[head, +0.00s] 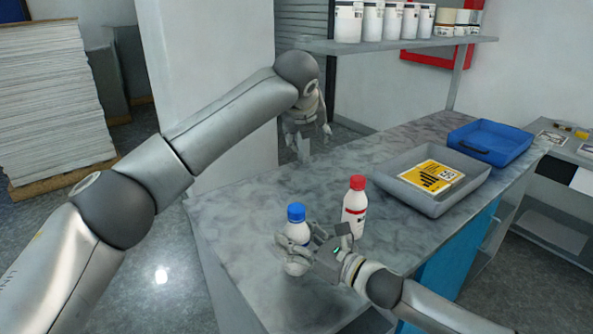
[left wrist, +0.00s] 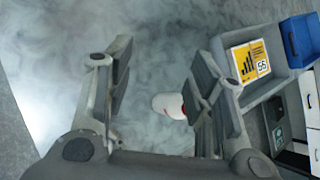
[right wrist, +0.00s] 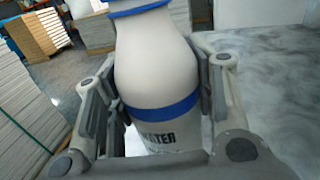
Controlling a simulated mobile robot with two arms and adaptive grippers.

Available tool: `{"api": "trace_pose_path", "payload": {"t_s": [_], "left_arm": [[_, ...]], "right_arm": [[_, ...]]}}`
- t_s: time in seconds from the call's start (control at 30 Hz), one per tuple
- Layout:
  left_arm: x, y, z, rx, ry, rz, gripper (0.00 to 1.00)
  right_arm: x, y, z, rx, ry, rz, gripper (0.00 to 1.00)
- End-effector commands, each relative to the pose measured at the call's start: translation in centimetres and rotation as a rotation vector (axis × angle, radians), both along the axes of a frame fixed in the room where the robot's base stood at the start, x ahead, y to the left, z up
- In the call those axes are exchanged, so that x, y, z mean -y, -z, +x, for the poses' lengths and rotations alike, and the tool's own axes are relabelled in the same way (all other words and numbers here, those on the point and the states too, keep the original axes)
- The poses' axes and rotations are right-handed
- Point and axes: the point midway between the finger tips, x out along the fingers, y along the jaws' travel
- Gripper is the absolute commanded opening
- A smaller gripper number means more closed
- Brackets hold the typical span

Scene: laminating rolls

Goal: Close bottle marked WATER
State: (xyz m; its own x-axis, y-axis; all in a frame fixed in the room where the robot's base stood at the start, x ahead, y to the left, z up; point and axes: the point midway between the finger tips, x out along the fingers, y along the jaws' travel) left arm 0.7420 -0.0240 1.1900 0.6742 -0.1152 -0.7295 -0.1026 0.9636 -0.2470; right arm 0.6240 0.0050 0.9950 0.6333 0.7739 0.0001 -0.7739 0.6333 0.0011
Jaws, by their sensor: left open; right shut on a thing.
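The WATER bottle (right wrist: 154,75), white with a blue band, stands on the grey bench with a blue cap (head: 296,212) on top. Whether the cap is tight cannot be told. My right gripper (head: 304,254) is shut around its body; the fingers flank it in the right wrist view. A white bottle with a red cap (head: 355,206) stands just right of it. My left gripper (head: 312,142) is open and empty, up over the bench's far left side. In the left wrist view, a white bottle with red on it (left wrist: 170,105) shows partly behind the right finger.
A grey tray (head: 432,203) with a yellow label card (head: 432,177) and a blue tray (head: 490,142) are at the bench's right. A shelf (head: 400,45) with several white containers hangs behind. The bench's middle and left are clear.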

Motion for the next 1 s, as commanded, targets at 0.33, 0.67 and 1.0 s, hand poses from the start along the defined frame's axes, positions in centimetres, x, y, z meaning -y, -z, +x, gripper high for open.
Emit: {"api": "trace_pose_path", "payload": {"t_s": [0.33,0.67,1.0], "left_arm": [[2.6,-8.3,5.6,0.388,-0.188,-0.41,0.5],[6.9,-16.0,6.3,0.591,-0.096,-0.824,0.5],[13.1,-20.4,2.9,0.523,0.175,-1.154,0.5]], "right_arm": [[0.0,0.0,0.0,-0.001,0.0,0.0,0.0],[0.0,0.0,0.0,-0.001,0.0,0.0,0.0],[0.0,0.0,0.0,-0.001,0.0,0.001,0.0]]}}
